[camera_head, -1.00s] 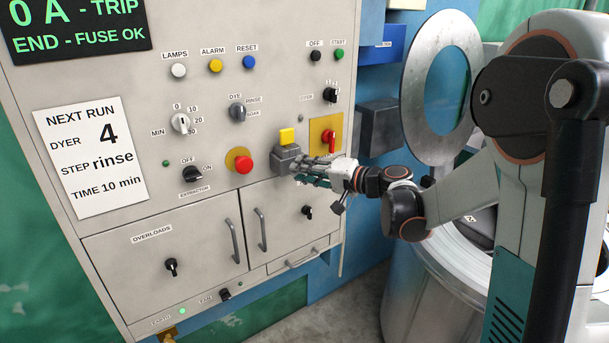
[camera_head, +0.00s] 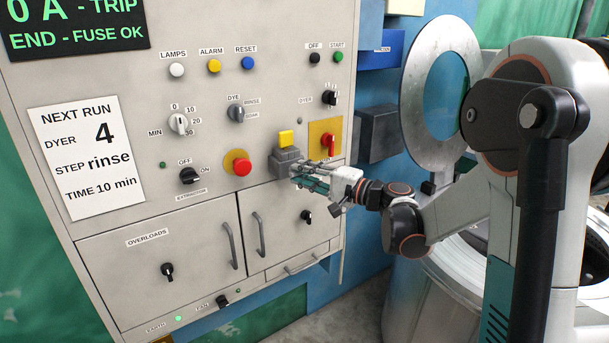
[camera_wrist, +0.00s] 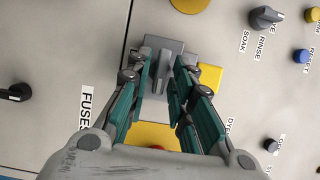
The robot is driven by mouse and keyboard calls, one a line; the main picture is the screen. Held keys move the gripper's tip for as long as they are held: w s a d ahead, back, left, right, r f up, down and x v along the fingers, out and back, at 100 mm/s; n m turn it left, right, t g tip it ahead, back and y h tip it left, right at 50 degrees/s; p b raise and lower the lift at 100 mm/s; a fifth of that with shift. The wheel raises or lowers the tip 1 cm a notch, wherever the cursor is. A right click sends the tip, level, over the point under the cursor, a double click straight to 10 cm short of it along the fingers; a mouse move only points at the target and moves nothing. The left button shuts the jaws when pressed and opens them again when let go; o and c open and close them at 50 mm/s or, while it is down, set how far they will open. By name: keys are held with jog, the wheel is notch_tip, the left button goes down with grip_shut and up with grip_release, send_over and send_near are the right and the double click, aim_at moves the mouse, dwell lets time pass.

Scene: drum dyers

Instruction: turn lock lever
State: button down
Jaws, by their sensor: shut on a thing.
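The lock is a grey block (camera_head: 285,161) with a yellow tab (camera_head: 286,138) on top, on the right half of the panel. My gripper (camera_head: 300,178) reaches it from the right, with its fingers at the block's lower right. In the wrist view the grey block (camera_wrist: 172,47) lies ahead, with the yellow tab (camera_wrist: 209,76) to its right. My gripper (camera_wrist: 159,68) has its teal-padded fingers on either side of a narrow grey lever (camera_wrist: 164,72) and is shut on it. The fingers hide part of the lever, so its exact angle is hard to tell.
A red rotary switch (camera_head: 330,145) on a yellow plate sits just right of the lock, close to my fingers. A red button (camera_head: 242,167) is to the left. Cabinet doors with handles (camera_head: 257,232) are below. A metal drum (camera_head: 440,290) stands at right.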

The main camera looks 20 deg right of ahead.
jog(key=c, duration=1.7)
grip_release()
jog(key=v, duration=1.2)
jog(key=shift+f, duration=0.1)
